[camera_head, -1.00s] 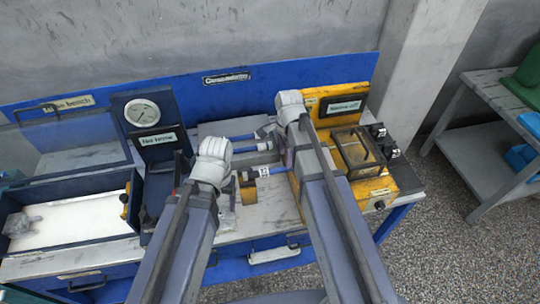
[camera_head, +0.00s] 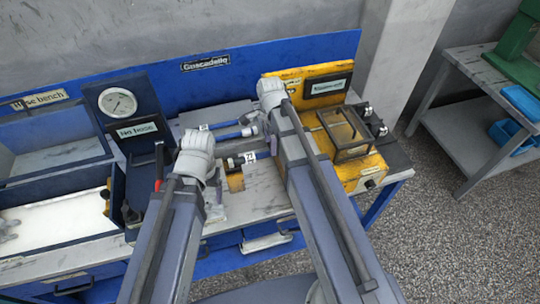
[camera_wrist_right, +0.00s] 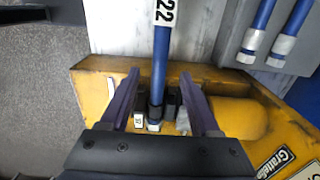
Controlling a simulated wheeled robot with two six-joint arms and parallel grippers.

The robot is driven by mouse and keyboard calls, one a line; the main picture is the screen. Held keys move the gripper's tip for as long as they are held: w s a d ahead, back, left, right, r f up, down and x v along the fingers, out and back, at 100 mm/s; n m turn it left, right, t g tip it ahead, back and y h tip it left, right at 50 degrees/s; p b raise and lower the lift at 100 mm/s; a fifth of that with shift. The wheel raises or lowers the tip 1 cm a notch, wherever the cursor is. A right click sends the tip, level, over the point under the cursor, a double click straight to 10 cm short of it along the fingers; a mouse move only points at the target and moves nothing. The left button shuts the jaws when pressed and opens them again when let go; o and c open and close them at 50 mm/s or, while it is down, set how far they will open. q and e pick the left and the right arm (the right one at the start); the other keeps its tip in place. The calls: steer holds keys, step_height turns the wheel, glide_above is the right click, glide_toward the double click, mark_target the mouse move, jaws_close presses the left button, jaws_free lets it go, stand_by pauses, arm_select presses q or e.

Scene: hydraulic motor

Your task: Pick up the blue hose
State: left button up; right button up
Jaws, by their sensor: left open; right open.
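The blue hose with a white label reading 22 (camera_wrist_right: 160,60) runs down the middle of the right wrist view. Its lower end meets a dark fitting on a yellow surface. My right gripper (camera_wrist_right: 160,79) is open, with one finger on each side of that hose and gaps between. In the head view the labelled hose (camera_head: 257,155) lies by a small yellow block, its right part hidden by my right arm. The right fingers are hidden there. My left gripper (camera_head: 214,205) is open, low over the bench left of the block, mostly hidden by its wrist.
Two more blue hoses (camera_wrist_right: 257,25) lie on a grey plate beside the labelled one. A yellow unit (camera_head: 366,172) stands right of my right arm. A gauge panel (camera_head: 135,105) and a blue tray with a white bottom (camera_head: 60,222) are on the left.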

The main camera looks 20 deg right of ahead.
mark_target(268, 154)
step_height(268, 154, down, 4)
steer(key=b, duration=0.3)
steer(key=shift+f, duration=0.15)
jaws_close()
stand_by(1.2)
